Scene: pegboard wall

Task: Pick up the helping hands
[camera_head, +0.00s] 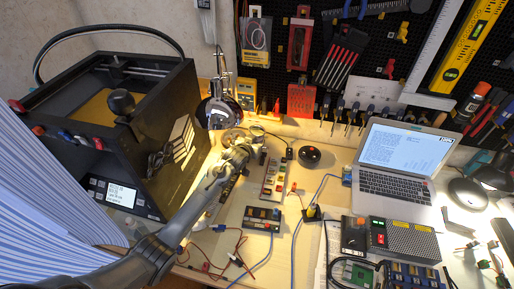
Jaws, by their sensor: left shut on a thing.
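The helping hands (232,136) appear as a small stand with a round lens-like ring on the bench, right of the black machine. My left arm reaches in from the lower left, and its gripper (247,143) is at the helping hands, shut on them. The fingertips are small and partly merge with the stand, so the exact grip point is hard to make out. Whether the stand's base touches the bench is hidden. My right gripper is not in view.
A large black machine (150,140) stands at left. A power strip (274,178), a black round object (309,156), a laptop (398,170), cables and electronics crowd the bench. The pegboard (380,55) holds tools behind.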

